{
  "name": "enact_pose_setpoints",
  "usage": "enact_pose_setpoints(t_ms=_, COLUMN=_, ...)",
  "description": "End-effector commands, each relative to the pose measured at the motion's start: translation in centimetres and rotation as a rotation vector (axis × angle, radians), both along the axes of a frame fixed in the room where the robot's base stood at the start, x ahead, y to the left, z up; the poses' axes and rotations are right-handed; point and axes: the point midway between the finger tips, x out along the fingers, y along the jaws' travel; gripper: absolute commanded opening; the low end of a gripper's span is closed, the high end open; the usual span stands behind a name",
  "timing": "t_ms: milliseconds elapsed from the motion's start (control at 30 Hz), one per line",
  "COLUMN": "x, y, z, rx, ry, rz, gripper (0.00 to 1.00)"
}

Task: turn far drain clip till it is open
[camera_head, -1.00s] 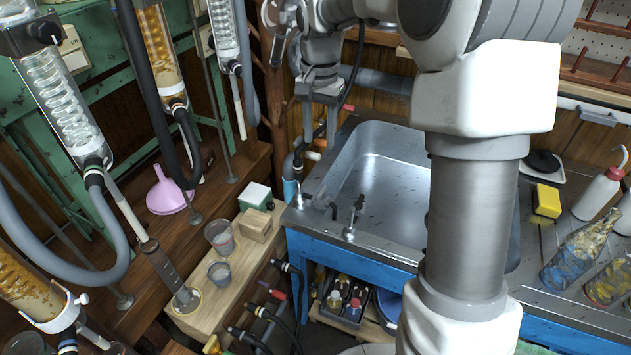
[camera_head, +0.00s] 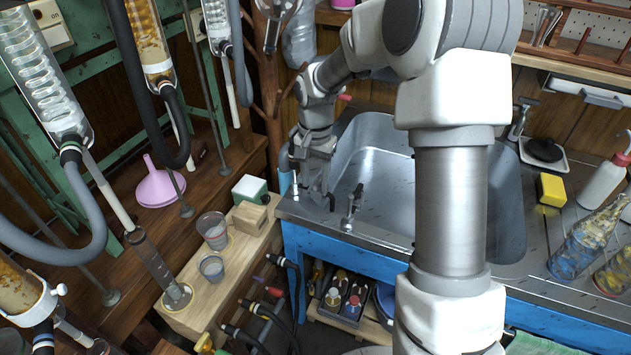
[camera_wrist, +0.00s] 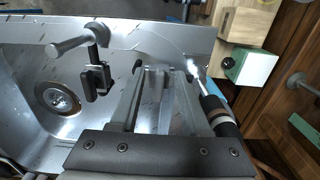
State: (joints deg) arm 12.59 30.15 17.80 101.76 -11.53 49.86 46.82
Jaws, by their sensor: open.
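The far drain clip is probably the small dark piece (camera_head: 331,202) on the sink's front left rim, partly hidden by my gripper. A similar dark tip (camera_wrist: 137,67) shows near one finger in the wrist view, but I cannot tell how far the clip is turned. My gripper (camera_head: 318,188) is open and points down over this corner. In the wrist view its two fingers (camera_wrist: 160,80) stand apart, and no grip is visible. The nearer metal fitting (camera_head: 351,206) stands to the right; its rod and black clip (camera_wrist: 95,80) show at the left of the wrist view.
The steel sink (camera_head: 380,150) lies behind and right of my gripper. A wooden block (camera_head: 250,217), a green-and-white box (camera_head: 249,190) and two beakers stand to the left. A dark hose end (camera_wrist: 218,115) is close to the right finger in the wrist view.

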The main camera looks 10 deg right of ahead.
Motion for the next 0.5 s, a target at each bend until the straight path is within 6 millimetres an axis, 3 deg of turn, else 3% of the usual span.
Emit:
enact_pose_setpoints(t_ms=267, x=-0.01, y=-0.01, z=-0.09, rx=0.000, ry=0.000, rz=0.000, gripper=0.44)
enact_pose_setpoints(t_ms=500, x=0.01, y=-0.01, z=-0.06, rx=0.000, ry=0.000, rz=0.001, gripper=0.01)
